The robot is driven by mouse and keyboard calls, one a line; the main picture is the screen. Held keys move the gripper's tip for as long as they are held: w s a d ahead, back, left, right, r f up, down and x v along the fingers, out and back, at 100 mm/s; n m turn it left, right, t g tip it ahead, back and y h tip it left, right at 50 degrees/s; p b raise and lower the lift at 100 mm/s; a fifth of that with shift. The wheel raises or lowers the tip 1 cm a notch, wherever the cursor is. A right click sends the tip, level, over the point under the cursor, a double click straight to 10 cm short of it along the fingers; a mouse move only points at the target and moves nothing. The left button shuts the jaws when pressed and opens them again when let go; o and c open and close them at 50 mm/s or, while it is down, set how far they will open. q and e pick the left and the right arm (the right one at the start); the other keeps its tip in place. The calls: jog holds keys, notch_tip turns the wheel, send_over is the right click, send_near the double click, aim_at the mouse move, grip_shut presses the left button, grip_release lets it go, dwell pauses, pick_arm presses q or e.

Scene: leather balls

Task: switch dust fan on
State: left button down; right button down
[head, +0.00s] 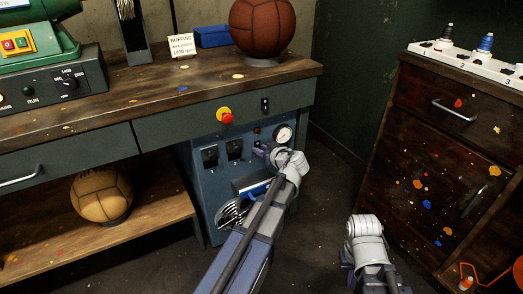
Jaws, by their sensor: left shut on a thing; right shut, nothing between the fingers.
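A blue machine cabinet (206,190) stands under the bench, with a round vent opening (233,213) low on its front. Its panel has two dark switches, one on the left (210,156) and one to its right (234,149), and a round gauge (283,134). I cannot read which control is the dust fan's. My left gripper (263,151) is at the panel just below and left of the gauge, shut on a small control there. Its fingers and wrist hide most of that control. My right arm's wrist shows at the lower right; its fingers are hidden.
A brown ball (262,27) is on the bench; a tan ball (101,195) is on the lower shelf. A paint-spotted wooden cabinet (430,165) stands right. Floor between is open.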

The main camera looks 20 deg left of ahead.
pick_arm(q)
jog(key=y+b, duration=0.1)
jog(key=b, duration=0.2)
jog(key=t+y+b, duration=0.1)
jog(key=b, duration=0.2)
jog(key=shift+f+t, duration=0.3)
jog(key=shift+f, duration=0.1)
jog(key=c, duration=0.6)
grip_release()
jog(key=shift+c, duration=0.2)
